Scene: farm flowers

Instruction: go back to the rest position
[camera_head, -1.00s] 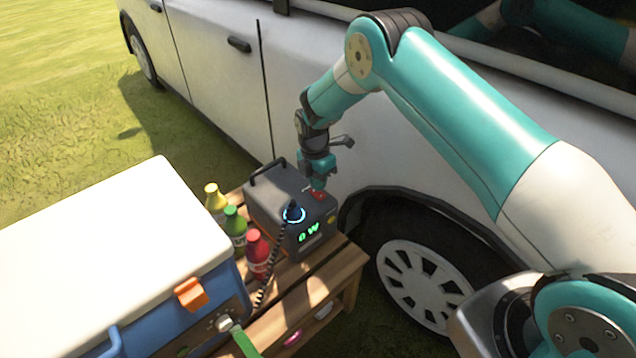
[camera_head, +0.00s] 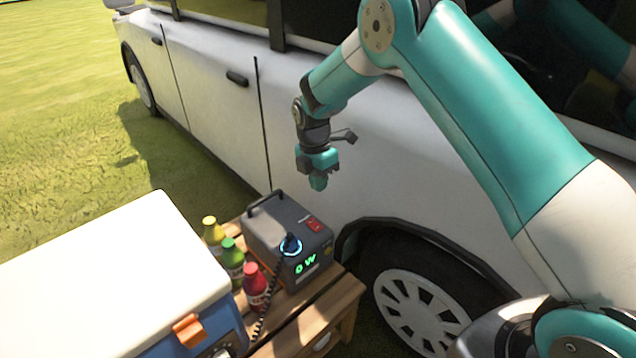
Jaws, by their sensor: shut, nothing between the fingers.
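My gripper (camera_head: 319,181) hangs pointing down in the air, above and slightly right of the power station, beside the white car. It is shut and holds nothing. It is apart from everything below it. My arm reaches in from the right side of the view. The dark grey power station (camera_head: 289,238) stands on a wooden table. Its red switch (camera_head: 314,224) is on the top face and is uncovered. Its small green display (camera_head: 305,265) seems to read "0 W". A black plug (camera_head: 290,245) with a lit blue ring sits in its front, with a coiled cable hanging from it.
The white car (camera_head: 215,85) stands close behind my arm, its wheel (camera_head: 415,310) right of the wooden table (camera_head: 322,312). Yellow (camera_head: 212,233), green (camera_head: 231,259) and red (camera_head: 256,288) bottles stand left of the power station. A cooler (camera_head: 110,285) fills the lower left. Grass is open at upper left.

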